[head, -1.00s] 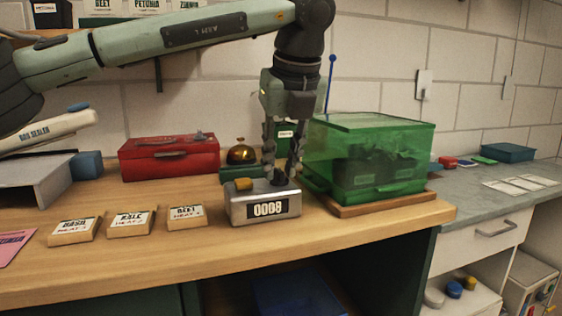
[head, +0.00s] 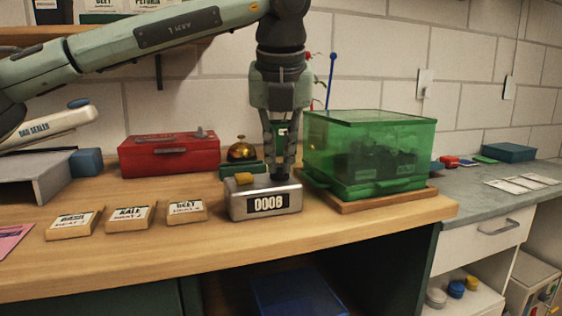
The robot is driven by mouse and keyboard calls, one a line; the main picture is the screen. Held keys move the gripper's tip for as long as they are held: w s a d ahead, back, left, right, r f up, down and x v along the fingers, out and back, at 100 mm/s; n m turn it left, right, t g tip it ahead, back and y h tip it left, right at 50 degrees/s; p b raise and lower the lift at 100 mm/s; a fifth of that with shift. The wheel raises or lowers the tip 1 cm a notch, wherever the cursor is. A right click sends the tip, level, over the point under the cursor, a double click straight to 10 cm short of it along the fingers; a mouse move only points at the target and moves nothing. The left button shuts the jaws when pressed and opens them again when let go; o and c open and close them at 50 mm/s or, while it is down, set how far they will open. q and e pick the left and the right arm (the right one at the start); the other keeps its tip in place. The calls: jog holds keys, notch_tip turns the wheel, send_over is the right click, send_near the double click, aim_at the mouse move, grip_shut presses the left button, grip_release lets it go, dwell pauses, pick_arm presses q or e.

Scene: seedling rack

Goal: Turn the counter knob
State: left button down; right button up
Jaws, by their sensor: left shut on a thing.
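The counter (head: 263,203) is a small metal box with a dark display that reads about 0008, on the wooden bench in the head view. A yellow button (head: 243,178) sits on its top left. The dark knob (head: 279,178) is on its top right, mostly hidden by my fingertips. My left gripper (head: 279,171) points straight down over the counter, its fingers shut around the knob. My right gripper is not in view.
A green transparent box (head: 366,152) on a wooden board stands close right of the counter. A brass bell (head: 241,150) and a red toolbox (head: 169,154) are behind left. Labelled blocks (head: 130,217) lie left. The bench front is clear.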

pick_arm(q)
jog(key=shift+a+m+h, duration=0.15)
jog(key=shift+m+h, duration=0.25)
jog(key=shift+m, duration=1.1)
jog(key=shift+m+h, duration=0.3)
jog(key=shift+m, duration=0.1)
jog(key=m, duration=0.1)
jog(key=m+h+p, duration=0.1)
jog(key=m, duration=0.1)
jog(key=shift+w+a+r+m+g, duration=0.1)
jog(key=shift+a+m+g, duration=0.1)
jog(key=shift+m+g, duration=0.15)
jog(key=m+p, duration=0.1)
jog(key=m, duration=0.1)
jog(key=m+g+h+p, duration=0.1)
jog(key=m+p, duration=0.1)
jog(key=m+g+p, duration=0.1)
jog(key=m, duration=0.1)
jog(key=shift+w+a+h, duration=0.15)
jog(key=shift+w+h, duration=0.1)
jog(key=shift+h, duration=0.15)
jog(key=shift+m+p, duration=0.55)
jog(key=shift+m, duration=0.1)
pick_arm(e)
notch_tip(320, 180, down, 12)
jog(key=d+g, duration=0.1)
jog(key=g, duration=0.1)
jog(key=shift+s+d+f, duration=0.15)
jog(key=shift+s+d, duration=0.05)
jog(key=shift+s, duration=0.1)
